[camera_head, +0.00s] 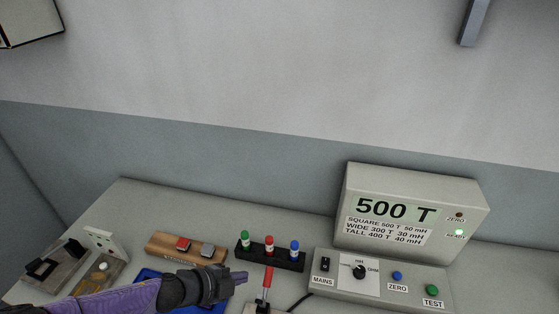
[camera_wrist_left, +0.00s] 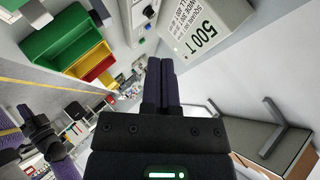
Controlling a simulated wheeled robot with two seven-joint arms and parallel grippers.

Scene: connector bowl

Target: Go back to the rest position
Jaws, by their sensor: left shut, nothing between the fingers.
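My left gripper (camera_head: 240,278) comes in from the left at the bottom of the head view, over the bench in front of the wooden block and the black rack. Its fingers are shut with nothing between them. In the left wrist view the closed dark fingers (camera_wrist_left: 161,82) point up the picture, apart from any object. My right gripper does not show clearly in the head view.
A tester box (camera_head: 412,212) reading 500 T stands at the right, with a control panel (camera_head: 380,281) before it. A black rack (camera_head: 270,257) holds green, red and blue pegs. A wooden block (camera_head: 187,249) and a blue tray (camera_head: 150,275) are near my left arm. Bins (camera_wrist_left: 75,50) show in the wrist view.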

